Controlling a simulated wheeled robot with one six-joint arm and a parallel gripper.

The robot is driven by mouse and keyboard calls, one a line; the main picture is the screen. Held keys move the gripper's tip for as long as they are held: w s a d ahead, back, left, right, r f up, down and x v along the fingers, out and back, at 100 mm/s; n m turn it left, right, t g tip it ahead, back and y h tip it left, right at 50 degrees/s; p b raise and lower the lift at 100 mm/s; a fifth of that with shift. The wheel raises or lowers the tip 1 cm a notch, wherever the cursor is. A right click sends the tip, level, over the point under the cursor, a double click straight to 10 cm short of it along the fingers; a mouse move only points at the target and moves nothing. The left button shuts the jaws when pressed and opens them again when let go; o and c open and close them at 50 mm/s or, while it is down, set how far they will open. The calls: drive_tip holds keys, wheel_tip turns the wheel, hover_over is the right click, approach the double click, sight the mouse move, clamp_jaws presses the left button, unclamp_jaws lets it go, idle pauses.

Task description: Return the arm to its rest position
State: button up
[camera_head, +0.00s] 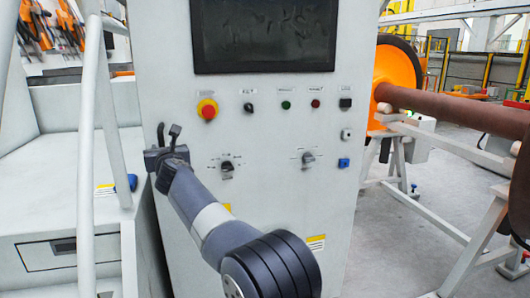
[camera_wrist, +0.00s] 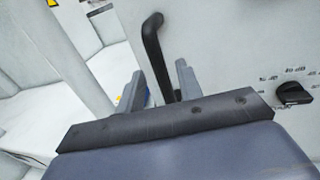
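My arm (camera_head: 210,218) reaches from the bottom of the head view up to the left part of a grey control cabinet's front. My gripper (camera_head: 168,140) is at its far end, close to the cabinet's left edge. In the wrist view my gripper (camera_wrist: 160,78) has its two grey fingers apart. A black bent handle (camera_wrist: 153,38) rises between and beyond the fingers, close to the right one. I cannot tell whether they touch. Nothing is clearly clamped.
The control cabinet (camera_head: 275,215) has a dark screen (camera_head: 264,36), a red emergency button (camera_head: 207,109), small buttons and rotary knobs (camera_head: 227,167). A pale rail (camera_head: 88,150) stands left of my gripper. A wheelset (camera_head: 440,104) rests on stands at right.

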sight(162, 144)
drive_tip(key=p+x, duration=0.3)
drive_tip(key=x, duration=0.1)
drive_tip(key=shift+w+r+p, duration=0.1)
drive_tip(key=shift+r+p, duration=0.05)
drive_tip(key=shift+p, duration=0.15)
drive_tip(key=shift+w+a+p, duration=0.25)
drive_tip(key=shift+w+p, duration=0.1)
drive_tip(key=shift+w, duration=0.05)
